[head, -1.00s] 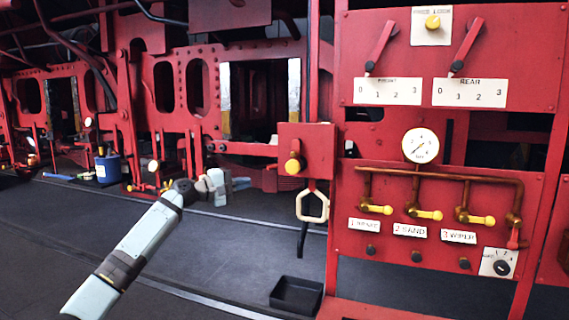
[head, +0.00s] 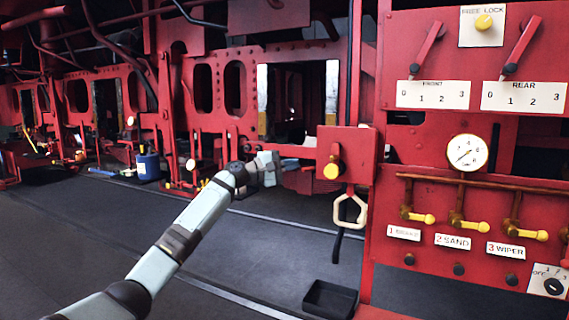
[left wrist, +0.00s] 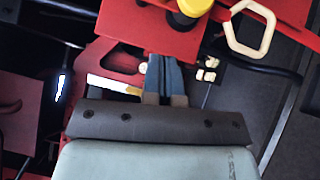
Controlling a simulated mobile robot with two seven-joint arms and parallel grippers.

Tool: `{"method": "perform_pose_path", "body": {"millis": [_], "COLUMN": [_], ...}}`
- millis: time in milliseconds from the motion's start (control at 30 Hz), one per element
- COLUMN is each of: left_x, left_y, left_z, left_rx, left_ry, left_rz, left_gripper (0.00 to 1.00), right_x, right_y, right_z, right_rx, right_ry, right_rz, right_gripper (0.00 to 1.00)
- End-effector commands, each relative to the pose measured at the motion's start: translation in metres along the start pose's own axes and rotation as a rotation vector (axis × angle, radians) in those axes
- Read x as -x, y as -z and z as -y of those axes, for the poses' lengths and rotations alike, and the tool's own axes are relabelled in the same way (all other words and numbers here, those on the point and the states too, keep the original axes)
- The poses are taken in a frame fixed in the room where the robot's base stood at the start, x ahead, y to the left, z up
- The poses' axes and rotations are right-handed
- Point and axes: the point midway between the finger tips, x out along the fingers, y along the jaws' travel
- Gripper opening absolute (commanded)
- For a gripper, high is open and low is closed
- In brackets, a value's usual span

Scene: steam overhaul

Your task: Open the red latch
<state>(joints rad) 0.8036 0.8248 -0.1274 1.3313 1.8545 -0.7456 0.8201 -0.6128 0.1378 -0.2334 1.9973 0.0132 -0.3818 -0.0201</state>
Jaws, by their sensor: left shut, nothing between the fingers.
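A red box (head: 352,147) with a yellow knob (head: 333,171) on its front stands left of the control panel; I cannot tell for sure that it is the latch. A cream six-sided ring handle (head: 349,210) hangs under it. My left gripper (head: 302,164) is shut and empty, just left of the box in the head view. In the left wrist view, the closed blue-grey fingers (left wrist: 164,78) point at the red box (left wrist: 160,32), with the knob (left wrist: 194,6) and ring (left wrist: 250,28) beyond to the right. Contact cannot be told. My right gripper is not in view.
The red panel (head: 440,140) at right carries levers, a gauge (head: 467,152) and yellow-handled valves (head: 470,225). A black tray (head: 330,299) sits on the floor below. A blue can (head: 148,166) stands at left. The dark floor in front is largely clear.

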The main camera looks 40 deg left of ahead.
Motion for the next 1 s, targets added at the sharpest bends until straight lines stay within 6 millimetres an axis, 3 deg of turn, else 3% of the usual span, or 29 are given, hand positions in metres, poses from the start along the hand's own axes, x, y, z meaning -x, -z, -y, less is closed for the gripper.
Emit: {"method": "perform_pose_path", "body": {"millis": [200,400,1000], "left_x": [-0.048,-0.069,-0.079], "left_y": [-0.001,-0.019,-0.029], "left_z": [-0.004,-0.002,0.005], "left_rx": [0.001,-0.001,0.024], "left_ry": [-0.002,0.001,-0.024], "left_rz": [0.001,0.000,0.001], "left_gripper": [0.00,0.00,0.00], "right_x": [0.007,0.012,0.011], "right_y": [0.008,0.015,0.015], "right_z": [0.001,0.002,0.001], "right_rx": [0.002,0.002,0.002], "right_ry": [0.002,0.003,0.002], "right_rz": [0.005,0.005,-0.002], "right_gripper": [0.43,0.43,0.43]}}
